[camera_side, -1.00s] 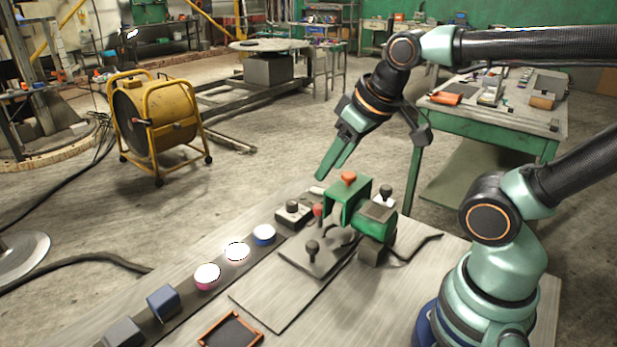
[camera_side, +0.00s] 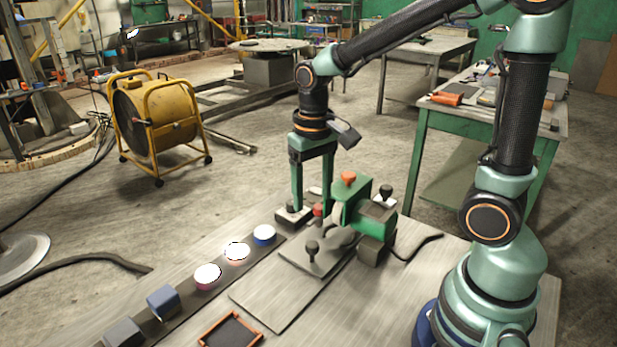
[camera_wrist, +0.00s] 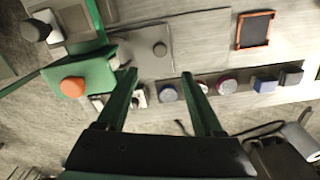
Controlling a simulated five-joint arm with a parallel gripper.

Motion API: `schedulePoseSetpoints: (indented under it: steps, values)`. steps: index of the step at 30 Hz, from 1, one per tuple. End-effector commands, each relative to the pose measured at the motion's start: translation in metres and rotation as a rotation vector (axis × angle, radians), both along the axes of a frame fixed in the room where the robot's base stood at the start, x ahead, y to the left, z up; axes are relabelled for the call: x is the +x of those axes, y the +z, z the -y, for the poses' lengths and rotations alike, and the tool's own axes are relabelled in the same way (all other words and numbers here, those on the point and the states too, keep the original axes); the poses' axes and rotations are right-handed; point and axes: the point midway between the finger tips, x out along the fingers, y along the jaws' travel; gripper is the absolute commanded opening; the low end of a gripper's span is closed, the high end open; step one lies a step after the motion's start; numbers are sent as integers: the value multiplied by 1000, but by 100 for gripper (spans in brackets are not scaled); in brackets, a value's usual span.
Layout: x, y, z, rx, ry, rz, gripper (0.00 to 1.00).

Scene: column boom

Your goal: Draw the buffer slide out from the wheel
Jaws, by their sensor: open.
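The green buffer machine (camera_side: 376,212) stands on the bench with an orange knob on top and a pale wheel (camera_side: 339,215) on its left side. The slide (camera_side: 325,262) is a grey plate with a dark knob (camera_side: 312,247), lying in front of the wheel. My gripper (camera_side: 312,209) points straight down left of the wheel, open and empty. In the wrist view its fingers (camera_wrist: 158,74) are wide apart. How high the tips are is hard to tell.
A dark switch box (camera_side: 293,214) stands just behind my fingers. A dark strip with several round and square pieces (camera_side: 207,276) runs along the bench's left edge. An orange-rimmed tray (camera_side: 231,332) lies at the front. A flat grey plate (camera_side: 275,299) is clear.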

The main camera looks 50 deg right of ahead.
Motion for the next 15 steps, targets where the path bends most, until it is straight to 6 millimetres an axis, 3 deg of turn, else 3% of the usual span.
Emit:
schedulePoseSetpoints:
  steps: [5,15]
  values:
    - [-1,-17,0,0,-1,-6,69]
    - [-2,-81,0,0,0,-7,69]
